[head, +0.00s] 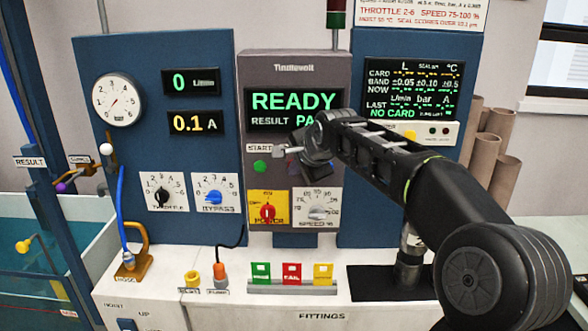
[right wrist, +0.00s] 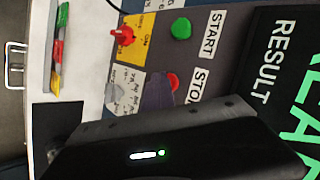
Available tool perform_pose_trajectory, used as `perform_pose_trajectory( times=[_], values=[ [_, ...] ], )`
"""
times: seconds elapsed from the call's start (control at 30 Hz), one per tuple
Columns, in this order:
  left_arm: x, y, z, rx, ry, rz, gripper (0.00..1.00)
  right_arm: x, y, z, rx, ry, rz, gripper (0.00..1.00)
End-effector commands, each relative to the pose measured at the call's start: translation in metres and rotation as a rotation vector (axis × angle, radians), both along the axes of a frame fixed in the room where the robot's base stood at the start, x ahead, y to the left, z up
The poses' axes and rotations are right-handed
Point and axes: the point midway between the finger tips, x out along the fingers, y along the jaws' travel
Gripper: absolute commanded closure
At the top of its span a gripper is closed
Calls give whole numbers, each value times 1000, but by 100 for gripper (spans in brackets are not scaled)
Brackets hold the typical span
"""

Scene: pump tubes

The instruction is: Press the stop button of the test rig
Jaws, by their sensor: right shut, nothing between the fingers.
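The test rig (head: 290,65) has a grey centre panel with a READY display. The red stop button (right wrist: 174,80) shows only as a sliver in the right wrist view, beside the partly covered STOP label (right wrist: 202,88). In the head view my right gripper (head: 312,168) hides it. The right gripper is shut and empty, in front of the panel at the stop button's place; its grey tip (right wrist: 160,91) overlaps the button in the right wrist view. I cannot tell whether it touches. The left gripper is not in view.
The green start button (head: 260,166) is left of my gripper. Below are the red power switch (head: 267,212) and speed knob (head: 318,212). Green, red and yellow tags (head: 292,272) stand on the bench. A water tank (head: 60,245) is at the left.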

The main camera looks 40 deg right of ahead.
Motion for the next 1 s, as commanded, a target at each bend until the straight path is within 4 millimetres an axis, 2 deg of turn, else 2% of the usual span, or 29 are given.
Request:
perform_pose_trajectory(
  times=[0.03,0.17,0.6,1.0],
  values=[
    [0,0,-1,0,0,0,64,0,-4,4,-8,-14,-7,100],
    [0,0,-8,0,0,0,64,-6,1,3,-7,-16,-6,100],
    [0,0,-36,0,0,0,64,-42,31,0,-2,-9,-1,100],
    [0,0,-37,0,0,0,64,-47,35,1,-3,-5,-1,100]
  ],
)
